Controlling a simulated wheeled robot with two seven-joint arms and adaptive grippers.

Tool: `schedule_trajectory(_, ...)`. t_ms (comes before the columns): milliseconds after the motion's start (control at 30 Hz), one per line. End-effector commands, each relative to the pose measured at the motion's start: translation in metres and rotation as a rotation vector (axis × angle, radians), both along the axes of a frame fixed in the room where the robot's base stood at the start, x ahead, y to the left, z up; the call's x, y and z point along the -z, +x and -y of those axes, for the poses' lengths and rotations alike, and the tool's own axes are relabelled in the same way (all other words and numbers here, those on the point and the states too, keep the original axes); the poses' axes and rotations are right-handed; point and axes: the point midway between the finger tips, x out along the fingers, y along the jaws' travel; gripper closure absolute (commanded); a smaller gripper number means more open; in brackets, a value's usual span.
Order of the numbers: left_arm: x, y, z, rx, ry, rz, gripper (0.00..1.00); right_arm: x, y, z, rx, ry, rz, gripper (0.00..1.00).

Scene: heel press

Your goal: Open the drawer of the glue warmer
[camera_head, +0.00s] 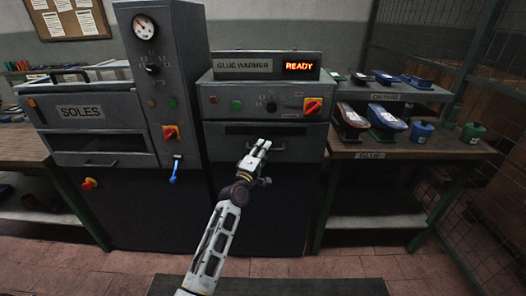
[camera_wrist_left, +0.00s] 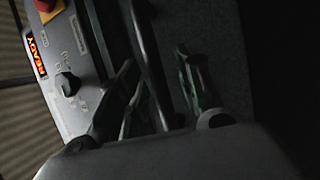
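The glue warmer (camera_head: 312,130) is a grey cabinet in the middle of the head view, with a lit READY display. Its drawer front has a dark bar handle (camera_head: 281,149), and the drawer looks closed. My left gripper (camera_head: 262,147) is at the handle, partly covering it. In the left wrist view, the handle bar (camera_wrist_left: 146,45) runs between the two spread fingers of my left gripper (camera_wrist_left: 157,68). The fingers look apart from the bar on both sides. My right gripper is not in view.
The soles cabinet (camera_head: 95,135) with a blue lever (camera_head: 175,170) stands to the left. A shelf with a wooden top (camera_head: 440,150), shoes and blue and green pots is to the right. The warmer's red-yellow switch (camera_head: 312,106) is above the handle. Floor in front is clear.

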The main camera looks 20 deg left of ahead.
Motion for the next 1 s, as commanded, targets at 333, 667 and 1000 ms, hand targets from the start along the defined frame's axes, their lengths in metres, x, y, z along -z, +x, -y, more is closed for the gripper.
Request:
schedule_trajectory(333,-0.0007,0.0019,0.0003,0.000,0.000,0.000,0.65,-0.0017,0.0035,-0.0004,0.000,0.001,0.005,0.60)
schedule_trajectory(667,-0.0005,0.0017,0.0003,0.000,0.000,0.000,1.00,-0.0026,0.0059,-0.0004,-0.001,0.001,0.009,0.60)
schedule_trajectory(1000,0.0001,0.0017,0.0000,0.000,0.000,-0.001,1.00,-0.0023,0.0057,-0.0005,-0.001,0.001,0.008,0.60)
